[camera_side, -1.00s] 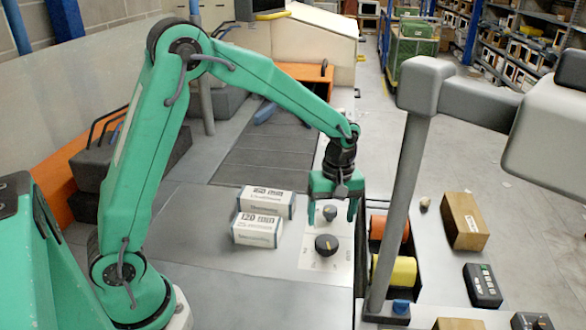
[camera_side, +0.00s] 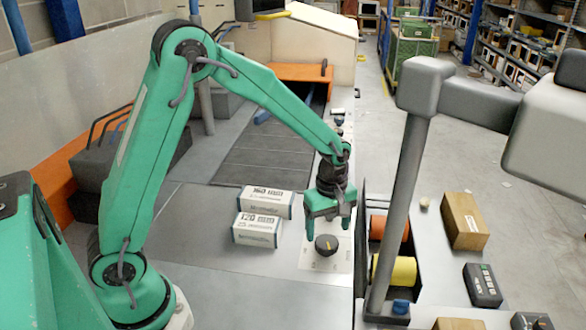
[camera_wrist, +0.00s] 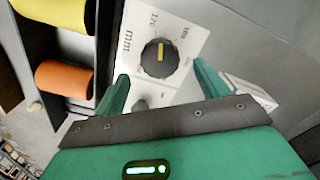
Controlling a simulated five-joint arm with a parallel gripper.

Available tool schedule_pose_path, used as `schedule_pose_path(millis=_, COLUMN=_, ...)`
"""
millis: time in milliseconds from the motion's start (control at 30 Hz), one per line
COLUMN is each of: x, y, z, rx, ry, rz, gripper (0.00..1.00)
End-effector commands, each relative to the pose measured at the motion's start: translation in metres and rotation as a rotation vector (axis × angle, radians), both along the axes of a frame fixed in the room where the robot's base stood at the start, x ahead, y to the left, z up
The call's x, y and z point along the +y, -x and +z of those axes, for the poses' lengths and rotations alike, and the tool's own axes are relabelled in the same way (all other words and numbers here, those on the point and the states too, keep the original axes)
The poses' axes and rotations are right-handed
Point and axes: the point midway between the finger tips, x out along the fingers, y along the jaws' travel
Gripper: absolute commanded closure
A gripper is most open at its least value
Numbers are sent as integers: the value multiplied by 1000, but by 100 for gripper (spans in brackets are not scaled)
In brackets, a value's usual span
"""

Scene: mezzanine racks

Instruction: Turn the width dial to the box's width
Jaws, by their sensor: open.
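The width dial is a round black knob (camera_side: 327,244) with a yellow pointer, on a pale plate marked in mm. In the wrist view the dial (camera_wrist: 153,66) lies just beyond my fingertips, its pointer toward the top between two printed numbers too small to read surely. My gripper (camera_side: 327,227) is open above and behind the dial; whether it touches cannot be told. The wrist view also shows its two green fingers (camera_wrist: 161,72) spread apart. A white box (camera_side: 257,238) printed 120 sits left of the dial, and another box (camera_side: 265,207) printed 160 lies behind it.
Right of the plate is a dark-walled bay with a yellow roll (camera_side: 396,270) and an orange roll (camera_side: 378,226). A grey post (camera_side: 402,205) stands beside it. The bench front is clear.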

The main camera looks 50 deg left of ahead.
Motion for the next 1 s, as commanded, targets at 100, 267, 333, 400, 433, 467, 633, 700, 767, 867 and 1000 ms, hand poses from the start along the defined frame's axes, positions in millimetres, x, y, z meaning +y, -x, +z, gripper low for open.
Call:
schedule_pose_path(millis=100, x=0, y=1, z=-16, rx=3, ry=-1, rz=0, gripper=26)
schedule_pose_path(millis=267, x=0, y=0, z=-32, rx=2, ry=0, rz=0, gripper=26)
schedule_pose_path(millis=333, x=0, y=0, z=-37, rx=1, ry=0, rz=-1, gripper=26)
schedule_pose_path(millis=400, x=0, y=0, z=-40, rx=1, ry=0, rz=-1, gripper=26)
schedule_pose_path(millis=433, x=0, y=0, z=-41, rx=1, ry=0, rz=-1, gripper=26)
schedule_pose_path(millis=467, x=0, y=0, z=-41, rx=1, ry=0, rz=-1, gripper=26)
schedule_pose_path(millis=633, x=0, y=0, z=-42, rx=0, ry=0, rz=-1, gripper=26)
schedule_pose_path(millis=700, x=0, y=0, z=-42, rx=0, ry=0, rz=-1, gripper=26)
schedule_pose_path(millis=767, x=0, y=0, z=-42, rx=0, ry=0, rz=-1, gripper=32)
schedule_pose_path(millis=867, x=0, y=0, z=-42, rx=0, ry=0, rz=-1, gripper=52)
schedule_pose_path(millis=1000, x=0, y=0, z=-42, rx=0, ry=0, rz=-1, gripper=71)
